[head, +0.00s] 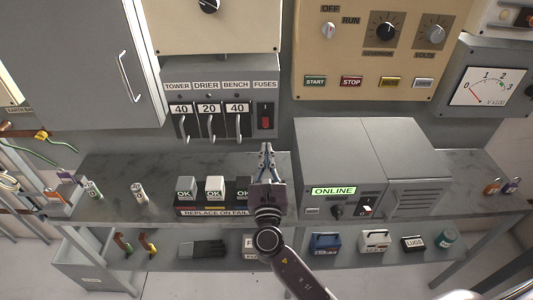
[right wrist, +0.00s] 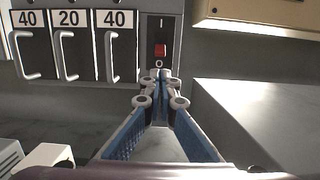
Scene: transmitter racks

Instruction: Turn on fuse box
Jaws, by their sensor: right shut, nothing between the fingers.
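The grey fuse box (head: 220,97) hangs on the wall, with columns labelled TOWER, DRIER and BENCH and a FUSES column at its right. Its red rocker switch (head: 265,122) sits in a dark plate; it also shows in the right wrist view (right wrist: 160,50), between an I mark above and an O mark below. My right gripper (head: 266,148) is shut and empty, just below and in front of the switch. In the right wrist view its fingertips (right wrist: 160,76) are just under the O mark; I cannot tell whether they touch the plate. My left gripper is not in view.
Three handled fuses marked 40, 20, 40 (head: 208,122) are left of the switch. OK blocks (head: 214,188) stand on the bench (head: 120,170) below. A grey ONLINE unit (head: 335,150) stands at the right. A cream control panel (head: 365,50) is above it.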

